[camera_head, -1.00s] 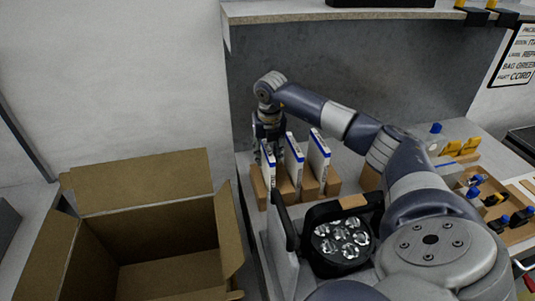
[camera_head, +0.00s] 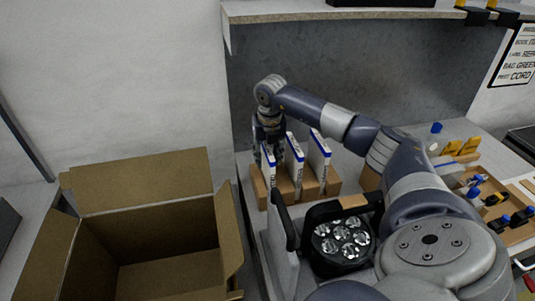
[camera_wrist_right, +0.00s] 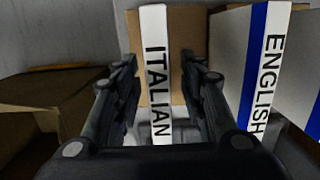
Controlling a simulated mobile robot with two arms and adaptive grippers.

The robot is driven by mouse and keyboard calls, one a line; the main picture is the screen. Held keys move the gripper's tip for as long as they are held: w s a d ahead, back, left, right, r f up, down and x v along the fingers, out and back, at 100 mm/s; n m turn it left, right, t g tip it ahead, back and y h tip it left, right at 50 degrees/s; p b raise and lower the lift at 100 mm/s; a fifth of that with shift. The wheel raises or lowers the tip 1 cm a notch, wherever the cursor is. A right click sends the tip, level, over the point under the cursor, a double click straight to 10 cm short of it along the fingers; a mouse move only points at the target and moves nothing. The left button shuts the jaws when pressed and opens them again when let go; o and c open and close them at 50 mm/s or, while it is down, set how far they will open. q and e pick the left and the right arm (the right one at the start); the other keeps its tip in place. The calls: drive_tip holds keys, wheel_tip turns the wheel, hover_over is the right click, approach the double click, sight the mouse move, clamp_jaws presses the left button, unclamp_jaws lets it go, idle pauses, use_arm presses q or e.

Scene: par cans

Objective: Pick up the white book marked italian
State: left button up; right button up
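The white book marked ITALIAN (camera_wrist_right: 157,75) stands upright in the right wrist view, spine towards the camera. In the head view it is the leftmost book (camera_head: 268,170) in a wooden holder (camera_head: 259,187). My right gripper (camera_head: 270,140) is at this book, partly behind it in the head view. In the right wrist view my right gripper (camera_wrist_right: 160,68) is open, with one finger on each side of the ITALIAN spine and gaps showing. My left gripper is not in view.
The book marked ENGLISH (camera_wrist_right: 261,75), white with a blue stripe, stands close to the right finger. A third book (camera_head: 319,155) stands beyond it. An open cardboard box (camera_head: 140,185) is at left. A black par can (camera_head: 342,243) sits in front of the books.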

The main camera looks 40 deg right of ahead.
clamp_jaws()
drive_tip(key=shift+r, duration=0.15)
